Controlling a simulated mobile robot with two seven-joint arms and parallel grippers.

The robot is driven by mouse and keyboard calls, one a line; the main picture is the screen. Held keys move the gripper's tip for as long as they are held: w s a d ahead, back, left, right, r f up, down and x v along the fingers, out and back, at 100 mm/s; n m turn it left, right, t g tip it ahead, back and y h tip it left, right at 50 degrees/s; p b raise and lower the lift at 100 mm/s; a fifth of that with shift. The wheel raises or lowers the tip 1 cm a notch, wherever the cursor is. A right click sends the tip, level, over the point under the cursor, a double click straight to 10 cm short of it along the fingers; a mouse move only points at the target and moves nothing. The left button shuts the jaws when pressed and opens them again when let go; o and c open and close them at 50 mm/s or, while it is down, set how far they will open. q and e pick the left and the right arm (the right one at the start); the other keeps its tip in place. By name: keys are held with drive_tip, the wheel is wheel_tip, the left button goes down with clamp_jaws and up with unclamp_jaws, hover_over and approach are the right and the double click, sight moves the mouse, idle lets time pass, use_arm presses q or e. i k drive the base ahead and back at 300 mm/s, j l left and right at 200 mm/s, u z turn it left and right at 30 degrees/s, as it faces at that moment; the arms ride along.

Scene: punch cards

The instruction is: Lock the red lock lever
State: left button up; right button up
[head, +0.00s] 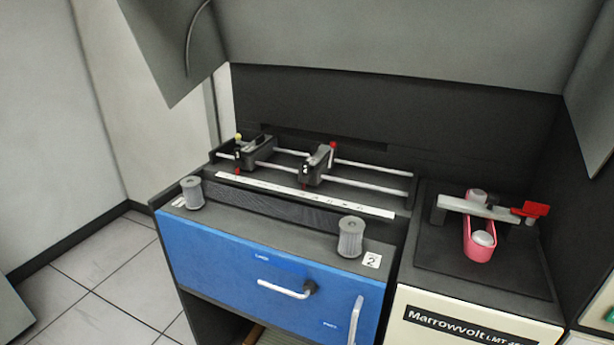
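In the head view, a small lever with a red tip (332,147) stands up from the right black carriage (312,168) on the two pale rails. It looks roughly upright with a slight tilt; whether it is locked I cannot tell. The left black carriage (252,152) has a yellow-tipped lever (238,137). A red block-like handle (531,209) sits at the end of the grey arm of the device on the right. Neither of my grippers is in view.
Below the rails are a white scale strip (300,194), two grey ribbed knobs (192,193) (350,237) and a blue front panel (235,262) with white handles. A pink holder (479,241) sits on the right unit. Grey panels hang above. The floor at left is clear.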

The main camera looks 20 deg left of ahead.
sight(333, 145)
drive_tip(key=k+j+u, duration=0.2)
drive_tip(key=j+u, duration=0.3)
drive_tip(key=j, duration=0.45)
drive_tip(key=j+u, duration=0.5)
drive_tip(key=j, duration=0.5)
drive_tip(key=k, duration=0.05)
